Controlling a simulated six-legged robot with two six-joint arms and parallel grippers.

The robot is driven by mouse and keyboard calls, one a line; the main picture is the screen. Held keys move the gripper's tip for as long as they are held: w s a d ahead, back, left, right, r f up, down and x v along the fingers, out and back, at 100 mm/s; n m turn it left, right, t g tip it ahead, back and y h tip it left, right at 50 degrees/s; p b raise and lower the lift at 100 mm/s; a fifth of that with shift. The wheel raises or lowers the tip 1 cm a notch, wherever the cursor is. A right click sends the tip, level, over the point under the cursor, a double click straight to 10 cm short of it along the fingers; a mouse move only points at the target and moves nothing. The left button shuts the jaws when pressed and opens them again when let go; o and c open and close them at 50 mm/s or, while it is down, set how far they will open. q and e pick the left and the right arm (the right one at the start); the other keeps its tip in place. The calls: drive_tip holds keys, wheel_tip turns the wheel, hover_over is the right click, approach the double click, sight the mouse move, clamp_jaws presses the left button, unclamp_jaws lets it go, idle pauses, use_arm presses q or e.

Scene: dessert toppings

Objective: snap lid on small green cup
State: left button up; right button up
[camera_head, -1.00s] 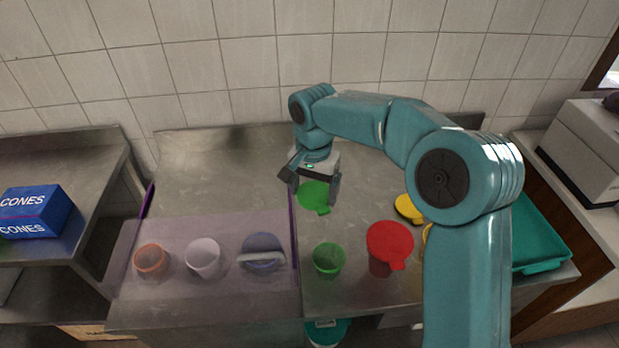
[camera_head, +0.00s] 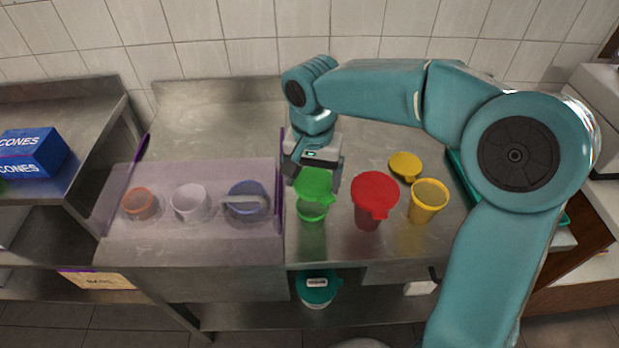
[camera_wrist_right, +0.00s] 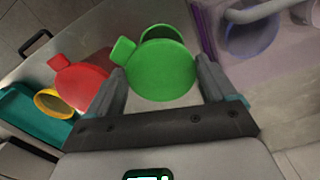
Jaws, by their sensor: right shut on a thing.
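The small green cup (camera_head: 312,212) stands upright on the metal counter, just right of the clear-covered section. My right gripper (camera_head: 315,172) is shut on the round green lid (camera_head: 314,184), holding it by its edges with its tab to the right. The lid is over the back part of the cup in the head view and hides its rear rim. In the right wrist view, the lid (camera_wrist_right: 160,72) lies between the fingers and part of the cup's rim (camera_wrist_right: 162,32) shows past it. I cannot tell whether lid and cup touch. My left gripper is not in view.
A red cup with a red lid (camera_head: 375,190) stands close right of the green cup. A yellow cup (camera_head: 428,200) stands open, with a yellow lid (camera_head: 405,165) behind it. Orange, white and blue cups sit under a clear cover (camera_head: 215,180) at left.

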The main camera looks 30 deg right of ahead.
drive_tip(key=shift+a+f+b, duration=0.15)
drive_tip(key=shift+f+b, duration=0.3)
drive_tip(key=shift+f, duration=0.15)
wheel_tip(320, 180, down, 4)
drive_tip(key=b, duration=0.3)
drive_tip(key=shift+r, duration=0.15)
drive_tip(key=shift+a+f+b, duration=0.1)
drive_tip(key=shift+f+b, duration=0.35)
drive_tip(key=shift+f, duration=0.15)
drive_tip(key=shift+f, duration=0.4)
idle(1.1)
